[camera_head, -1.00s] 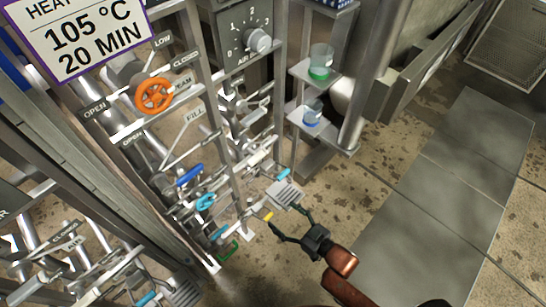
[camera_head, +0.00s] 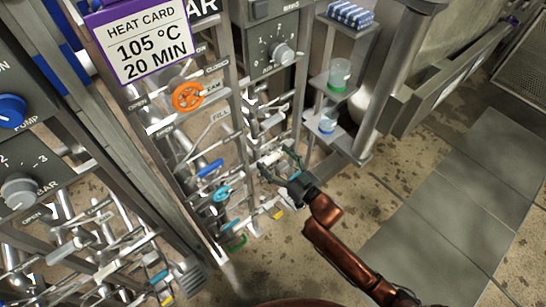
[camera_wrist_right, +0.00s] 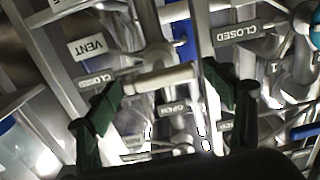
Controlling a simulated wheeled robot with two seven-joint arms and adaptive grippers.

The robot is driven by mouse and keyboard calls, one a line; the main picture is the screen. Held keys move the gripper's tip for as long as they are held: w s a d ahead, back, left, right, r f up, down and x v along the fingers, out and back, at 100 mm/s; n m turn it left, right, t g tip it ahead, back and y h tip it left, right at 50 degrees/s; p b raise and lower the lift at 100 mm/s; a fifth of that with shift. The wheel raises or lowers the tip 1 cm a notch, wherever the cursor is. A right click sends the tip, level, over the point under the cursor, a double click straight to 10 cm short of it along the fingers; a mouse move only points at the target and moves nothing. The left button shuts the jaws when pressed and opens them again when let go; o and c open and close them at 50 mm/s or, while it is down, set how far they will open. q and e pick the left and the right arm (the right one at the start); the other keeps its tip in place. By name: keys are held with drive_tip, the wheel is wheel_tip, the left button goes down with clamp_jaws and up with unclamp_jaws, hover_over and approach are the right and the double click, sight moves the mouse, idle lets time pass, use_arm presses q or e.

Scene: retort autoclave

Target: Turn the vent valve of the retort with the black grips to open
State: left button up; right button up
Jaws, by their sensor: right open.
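My right gripper (camera_head: 279,165) is open at the valve panel in the head view, with its fingers around a pale handle (camera_head: 271,158). In the right wrist view, the green fingers of my right gripper (camera_wrist_right: 175,100) stand to either side of a pale horizontal handle (camera_wrist_right: 163,78). A gap seems to show at the right finger; I cannot tell whether the left finger touches. A VENT label (camera_wrist_right: 93,45) is up and left of this handle, with a CLOSED label (camera_wrist_right: 98,80) beside it and an OPEN label (camera_wrist_right: 173,108) below. Black grips cannot be made out. My left gripper is not in view.
An orange handwheel (camera_head: 187,96) and a blue lever (camera_head: 210,168) are left of my right gripper. A shelf with a green-based beaker (camera_head: 340,75) stands above it. A heat card (camera_head: 146,42) hangs at upper left. Steel uprights frame the panel. The floor at right is clear.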

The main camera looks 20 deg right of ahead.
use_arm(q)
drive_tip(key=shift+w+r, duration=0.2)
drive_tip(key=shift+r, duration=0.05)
use_arm(e)
drive_tip(key=shift+w+a, duration=0.1)
drive_tip(key=shift+w, duration=0.25)
drive_tip(key=shift+c, duration=0.3)
drive_tip(key=c, duration=1.1)
drive_tip(key=n+p, duration=0.4)
drive_tip(key=n, duration=0.1)
drive_tip(key=shift+a+r+p, duration=0.1)
drive_tip(key=shift+p, duration=0.2)
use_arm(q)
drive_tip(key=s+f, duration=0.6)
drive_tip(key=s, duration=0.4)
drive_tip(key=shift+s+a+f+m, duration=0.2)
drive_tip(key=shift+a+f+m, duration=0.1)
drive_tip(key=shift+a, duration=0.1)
use_arm(e)
drive_tip(key=shift+n, duration=0.5)
